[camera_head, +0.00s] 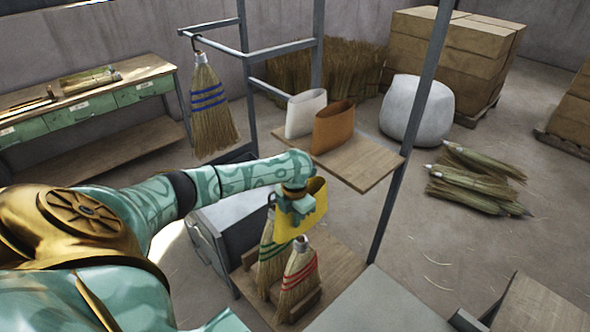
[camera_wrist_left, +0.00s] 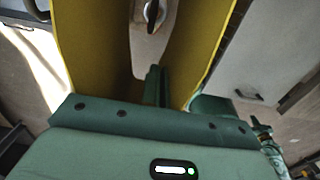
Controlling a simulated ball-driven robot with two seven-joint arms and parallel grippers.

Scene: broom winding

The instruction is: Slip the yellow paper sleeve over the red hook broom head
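My left gripper (camera_head: 293,203) is shut on the yellow paper sleeve (camera_head: 316,210), gripping its wall. The sleeve is held up in the air, clear of the shelf. In the left wrist view the yellow sleeve (camera_wrist_left: 203,45) spreads to both sides of a finger, with a small dark ring showing between its walls. The red-banded broom head (camera_head: 299,277) stands upright on the low wooden shelf, its metal top just below the sleeve's lower edge in the picture. The exact gap is unclear. My right gripper is not in view.
A green-banded broom (camera_head: 271,250) stands close behind the red one. A blue-banded broom (camera_head: 210,112) hangs from the rack. White (camera_head: 304,113) and brown (camera_head: 333,128) sleeves stand on the upper shelf (camera_head: 365,168). A slanted metal post (camera_head: 408,130) rises right of the sleeve.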

